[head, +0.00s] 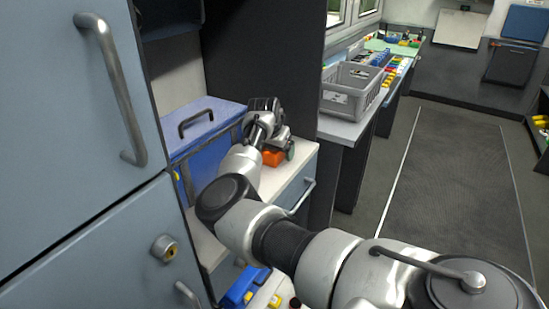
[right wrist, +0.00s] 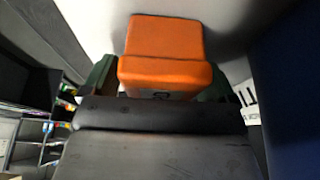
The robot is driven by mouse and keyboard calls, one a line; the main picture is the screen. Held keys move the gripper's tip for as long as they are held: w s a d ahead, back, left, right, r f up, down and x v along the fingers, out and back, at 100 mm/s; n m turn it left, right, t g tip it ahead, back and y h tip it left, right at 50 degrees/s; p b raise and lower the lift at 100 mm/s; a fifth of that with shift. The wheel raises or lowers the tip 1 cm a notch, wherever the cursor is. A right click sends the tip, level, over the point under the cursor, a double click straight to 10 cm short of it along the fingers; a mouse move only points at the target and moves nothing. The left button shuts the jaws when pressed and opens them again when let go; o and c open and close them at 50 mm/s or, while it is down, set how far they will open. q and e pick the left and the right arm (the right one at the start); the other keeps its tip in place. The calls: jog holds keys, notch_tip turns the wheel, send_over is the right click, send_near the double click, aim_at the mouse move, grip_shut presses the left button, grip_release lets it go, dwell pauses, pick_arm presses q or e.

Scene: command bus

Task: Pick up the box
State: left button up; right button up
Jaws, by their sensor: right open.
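An orange box-like item (head: 273,157) with dark green parts beside it sits on the white counter (head: 300,160), partly hidden by my right arm. In the right wrist view the orange item (right wrist: 165,60) is close in front of the gripper, with green showing on both sides. A larger blue box (head: 205,125) with a dark handle on its lid stands to the left on the same counter. My right gripper (head: 266,110) is open at the counter, above and beside the orange item. Its fingertips are hard to make out. My left gripper is not in view.
Blue-grey cabinet doors (head: 70,130) with metal handles stand close at left. A dark upright panel (head: 262,55) rises behind the counter. A grey crate (head: 350,92) stands on a farther counter. Blue and yellow items (head: 250,288) lie low at the bottom. The floor (head: 455,170) at right is clear.

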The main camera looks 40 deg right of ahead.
jog(key=shift+r, duration=0.1)
jog(key=shift+c, duration=0.4)
jog(key=c, duration=1)
